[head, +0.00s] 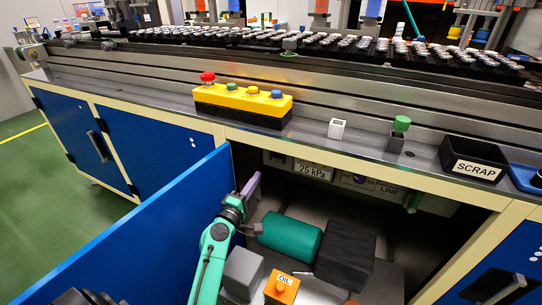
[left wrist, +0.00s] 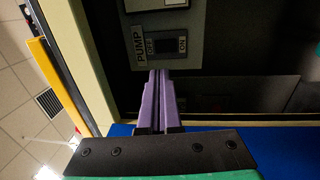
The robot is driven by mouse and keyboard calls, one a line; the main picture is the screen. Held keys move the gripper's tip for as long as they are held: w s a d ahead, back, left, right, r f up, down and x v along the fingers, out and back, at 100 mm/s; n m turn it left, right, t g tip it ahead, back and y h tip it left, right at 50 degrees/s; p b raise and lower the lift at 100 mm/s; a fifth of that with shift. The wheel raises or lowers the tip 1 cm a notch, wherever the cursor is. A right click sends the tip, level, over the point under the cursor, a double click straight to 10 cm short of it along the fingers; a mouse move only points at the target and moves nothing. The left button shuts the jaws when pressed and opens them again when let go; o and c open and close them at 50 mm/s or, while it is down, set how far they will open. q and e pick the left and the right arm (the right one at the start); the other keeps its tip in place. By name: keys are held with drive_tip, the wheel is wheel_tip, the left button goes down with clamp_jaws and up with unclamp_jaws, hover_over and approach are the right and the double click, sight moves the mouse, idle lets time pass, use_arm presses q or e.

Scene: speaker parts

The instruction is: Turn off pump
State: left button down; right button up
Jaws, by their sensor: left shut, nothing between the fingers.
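The pump switch (left wrist: 165,45) is a dark rocker on a grey panel, between OFF and ON labels and beside the PUMP label (left wrist: 139,45). Its rocker position is too dark to tell. In the head view the small dark switch (head: 276,159) is left of the 25 kPa display (head: 313,171), inside the open cabinet. My left gripper (head: 252,184) is shut and empty, with purple fingers in front of the panel. In the left wrist view its fingertips (left wrist: 159,73) appear just below the switch; I cannot tell whether they touch the panel. My right gripper is out of view.
The open blue door (head: 130,235) stands left of my left arm. Inside the cabinet are a teal cylinder (head: 290,237), a black block (head: 345,256), a grey box (head: 243,270) and an orange OIL box (head: 281,289). The yellow button box (head: 243,103) sits on the ledge above.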

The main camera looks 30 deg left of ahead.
use_arm(q)
drive_tip(key=w, duration=0.3)
drive_tip(key=w+r, duration=0.1)
drive_tip(key=w, duration=0.7)
drive_tip(key=shift+w+a+r, duration=0.15)
drive_tip(key=shift+a, duration=0.2)
drive_tip(key=shift+w+r, duration=0.1)
drive_tip(key=shift+w, duration=0.05)
drive_tip(key=shift+r, duration=0.25)
